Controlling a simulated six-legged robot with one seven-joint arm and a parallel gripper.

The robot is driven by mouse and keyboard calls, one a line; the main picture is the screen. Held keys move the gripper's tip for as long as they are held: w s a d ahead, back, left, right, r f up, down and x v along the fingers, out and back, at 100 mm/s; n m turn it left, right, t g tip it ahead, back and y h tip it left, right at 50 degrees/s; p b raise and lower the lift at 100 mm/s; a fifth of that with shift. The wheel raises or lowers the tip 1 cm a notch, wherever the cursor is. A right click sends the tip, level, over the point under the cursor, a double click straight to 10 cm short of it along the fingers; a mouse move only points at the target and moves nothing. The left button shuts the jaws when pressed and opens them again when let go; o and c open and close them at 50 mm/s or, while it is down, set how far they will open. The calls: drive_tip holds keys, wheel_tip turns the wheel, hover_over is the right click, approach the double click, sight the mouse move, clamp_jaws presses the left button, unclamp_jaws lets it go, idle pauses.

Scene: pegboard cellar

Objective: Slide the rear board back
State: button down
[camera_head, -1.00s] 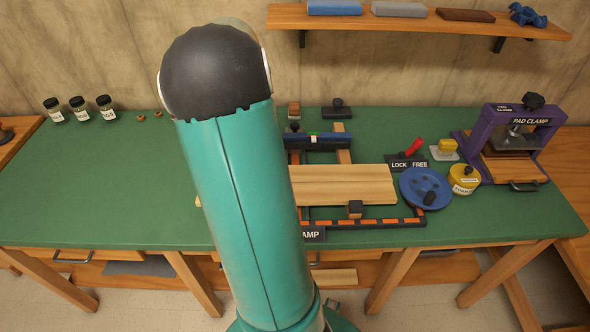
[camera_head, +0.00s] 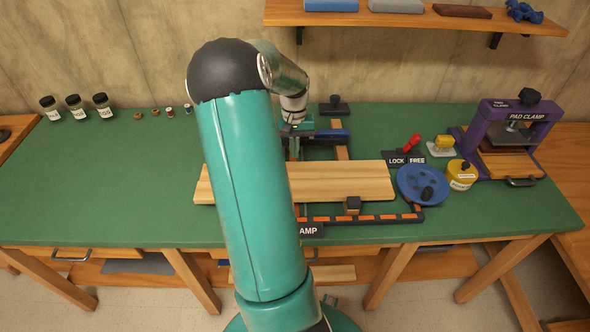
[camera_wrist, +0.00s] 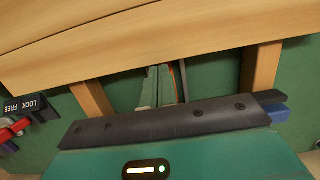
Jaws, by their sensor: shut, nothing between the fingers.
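The rear board (camera_head: 345,170) is a pale wooden plank lying against the front board (camera_head: 350,191) on the clamp. In the wrist view a thin seam parts the rear board (camera_wrist: 190,45) from the front board (camera_wrist: 60,18). In the head view my gripper (camera_head: 299,130) is over the rear jaw, and my arm hides part of both boards.
The blue crank wheel (camera_head: 423,185), red lock lever (camera_head: 411,143) and yellow tub (camera_head: 461,175) stand to the right. A purple pad clamp (camera_head: 514,130) is farther right. The left bench is mostly clear, with several jars behind.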

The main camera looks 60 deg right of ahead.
sight(295, 178)
drive_tip(key=s+a, duration=0.1)
drive_tip(key=a, duration=0.1)
drive_tip(key=s+a, duration=0.1)
drive_tip(key=a, duration=0.1)
drive_tip(key=s+a, duration=0.1)
drive_tip(key=shift+a, duration=0.4)
drive_tip(key=shift+s+a+f, duration=0.15)
drive_tip(key=shift+a+f, duration=0.1)
drive_tip(key=shift+f, duration=0.6)
drive_tip(key=shift+a+f, duration=0.1)
